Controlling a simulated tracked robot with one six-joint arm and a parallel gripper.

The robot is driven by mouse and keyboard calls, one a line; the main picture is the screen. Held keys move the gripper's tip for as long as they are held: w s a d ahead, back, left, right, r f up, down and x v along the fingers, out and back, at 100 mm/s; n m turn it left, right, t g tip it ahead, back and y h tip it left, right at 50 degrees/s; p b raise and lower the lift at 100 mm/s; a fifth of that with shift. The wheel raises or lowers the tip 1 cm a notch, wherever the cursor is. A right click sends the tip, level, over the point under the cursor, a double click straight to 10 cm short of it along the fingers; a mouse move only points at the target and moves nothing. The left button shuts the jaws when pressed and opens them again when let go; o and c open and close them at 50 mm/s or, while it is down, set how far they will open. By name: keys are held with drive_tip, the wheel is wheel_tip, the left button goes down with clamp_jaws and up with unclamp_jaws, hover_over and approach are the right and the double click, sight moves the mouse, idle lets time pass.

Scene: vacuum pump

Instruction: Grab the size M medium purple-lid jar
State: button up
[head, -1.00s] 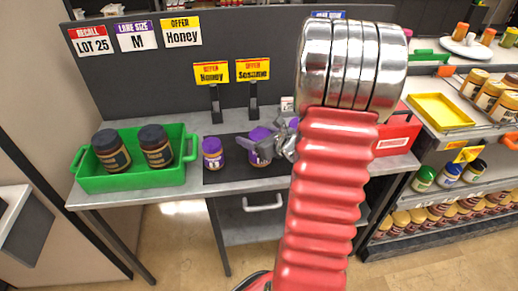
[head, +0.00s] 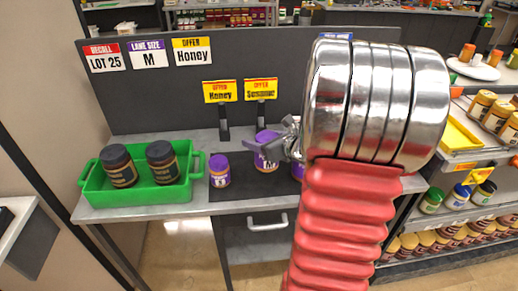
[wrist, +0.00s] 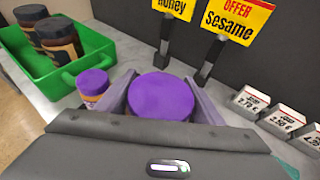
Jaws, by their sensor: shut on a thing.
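A purple-lid jar marked M (head: 267,160) is between the fingers of my gripper (head: 272,146), above the dark mat on the counter. In the wrist view its round purple lid (wrist: 161,98) fills the gap between the two fingers, which are shut on its sides. The jar looks upright. Whether its base is clear of the mat is hard to tell. A smaller purple-lid jar (head: 220,170) stands to its left on the mat, apart from it. Another purple-topped jar (head: 298,170) shows partly to the right, mostly hidden by my arm.
A green crate (head: 145,196) with two dark-lid jars (head: 119,166) stands on the left of the counter. Offer signs (head: 221,92) on dark posts stand behind the jars, before a grey panel. Price tags (wrist: 250,101) stand at the right in the wrist view. Shelves of jars are at right.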

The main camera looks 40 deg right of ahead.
drive_tip(key=shift+r, duration=1.75)
drive_tip(key=shift+s, duration=0.1)
